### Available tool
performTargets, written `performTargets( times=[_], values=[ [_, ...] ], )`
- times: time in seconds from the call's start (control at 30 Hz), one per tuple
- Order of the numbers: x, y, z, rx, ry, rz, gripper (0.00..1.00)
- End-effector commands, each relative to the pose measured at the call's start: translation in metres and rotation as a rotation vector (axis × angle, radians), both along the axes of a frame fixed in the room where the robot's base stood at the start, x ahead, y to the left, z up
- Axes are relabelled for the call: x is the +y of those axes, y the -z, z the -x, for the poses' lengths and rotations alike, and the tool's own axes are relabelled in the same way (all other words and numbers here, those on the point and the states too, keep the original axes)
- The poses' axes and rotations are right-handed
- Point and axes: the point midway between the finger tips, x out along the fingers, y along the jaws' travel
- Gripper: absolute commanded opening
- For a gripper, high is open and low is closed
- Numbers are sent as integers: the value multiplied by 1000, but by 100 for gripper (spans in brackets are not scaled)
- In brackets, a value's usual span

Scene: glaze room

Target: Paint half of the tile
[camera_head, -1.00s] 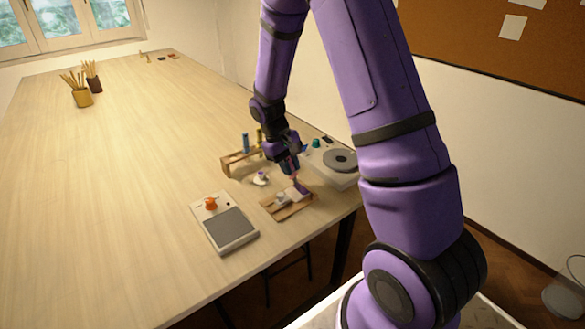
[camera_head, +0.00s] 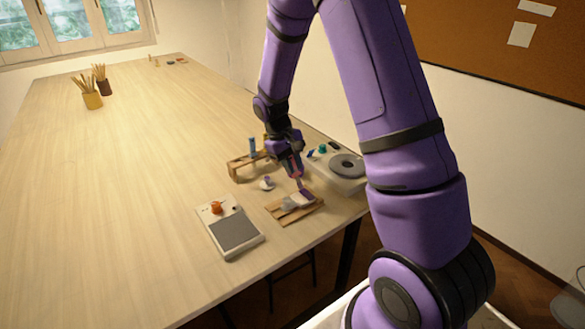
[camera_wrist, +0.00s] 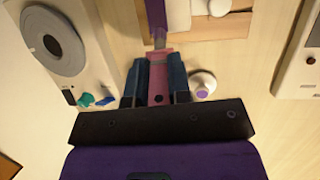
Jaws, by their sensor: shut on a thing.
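My gripper (camera_wrist: 157,80) is shut on a pink-handled brush (camera_wrist: 158,68), which also shows in the head view (camera_head: 298,180). The brush points down at the tile (camera_wrist: 180,14) on a wooden board (camera_wrist: 225,26). In the head view the tile (camera_head: 290,203) is whitish, with a purple area (camera_head: 306,196) at its right end by the brush tip. In the wrist view this purple area (camera_wrist: 154,12) is a strip beside the white part. I cannot tell whether the tip touches it. A small white pot with a purple centre (camera_wrist: 202,84) stands beside the gripper.
A machine with a round grey wheel (camera_head: 347,165) stands right of the board. A wooden rack (camera_head: 240,168) with a blue tube (camera_head: 252,146) is behind. A flat device with an orange knob (camera_head: 217,207) lies left. Pencil cups stand far back; the table's left is clear.

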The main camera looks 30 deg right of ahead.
Motion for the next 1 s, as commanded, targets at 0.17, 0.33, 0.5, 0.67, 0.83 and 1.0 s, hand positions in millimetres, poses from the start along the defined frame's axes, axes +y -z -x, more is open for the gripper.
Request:
performTargets(
  times=[0.17,0.33,0.5,0.67,0.83,1.0],
  values=[
    [0,-14,0,-2,0,0,0],
    [0,-27,0,-2,0,0,0],
    [0,-40,0,-2,1,0,0],
    [0,-47,0,0,0,0,0],
    [0,-48,0,1,0,0,0],
    [0,-48,0,1,0,0,0]
  ],
)
